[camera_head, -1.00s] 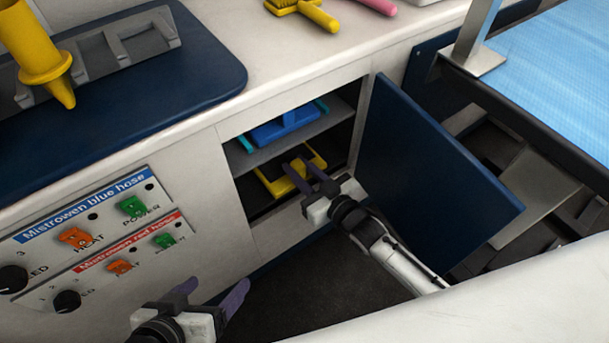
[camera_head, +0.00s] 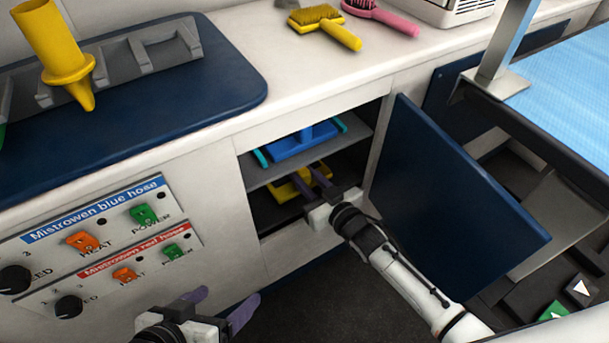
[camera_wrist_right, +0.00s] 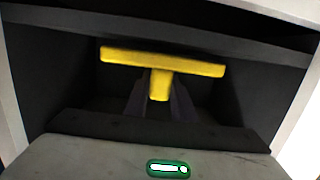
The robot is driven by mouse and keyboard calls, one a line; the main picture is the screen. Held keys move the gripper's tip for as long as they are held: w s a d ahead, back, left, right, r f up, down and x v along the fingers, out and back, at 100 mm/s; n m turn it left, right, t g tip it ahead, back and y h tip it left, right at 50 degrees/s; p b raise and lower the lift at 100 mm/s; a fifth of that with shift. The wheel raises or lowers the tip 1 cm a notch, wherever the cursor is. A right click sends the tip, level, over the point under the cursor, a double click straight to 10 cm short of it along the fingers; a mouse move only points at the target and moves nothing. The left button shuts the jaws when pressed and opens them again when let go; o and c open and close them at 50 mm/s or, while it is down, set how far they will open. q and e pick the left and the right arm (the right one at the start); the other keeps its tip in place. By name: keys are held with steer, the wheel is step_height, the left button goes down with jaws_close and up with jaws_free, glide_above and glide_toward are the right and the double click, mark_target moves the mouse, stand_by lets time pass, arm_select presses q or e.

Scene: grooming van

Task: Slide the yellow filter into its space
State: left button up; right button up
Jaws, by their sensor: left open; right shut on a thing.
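The yellow filter (camera_head: 299,183) is in the lower compartment of the open cabinet, below the middle shelf. It also shows in the right wrist view (camera_wrist_right: 163,62), with its bar level and its handle towards me. My right gripper (camera_head: 314,177) reaches into that compartment and is shut on the filter's handle; the fingers partly hide it. How deep the filter sits is hard to tell. The blue filter (camera_head: 292,142) sits on the shelf above, with teal edges. My left gripper (camera_head: 222,302) is open and empty, low in front of the control panels.
The dark blue cabinet door (camera_head: 450,205) stands open just right of my right arm. The middle shelf (camera_head: 262,178) is close above the right gripper. Brushes (camera_head: 325,22) lie on the counter. The dark floor before the cabinet looks clear.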

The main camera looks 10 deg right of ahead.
steer(key=shift+f, duration=0.1)
stand_by(0.3)
steer(key=shift+s+f, duration=0.1)
steer(key=shift+f, duration=0.25)
steer(key=o, duration=1.1)
steer(key=shift+o, duration=0.2)
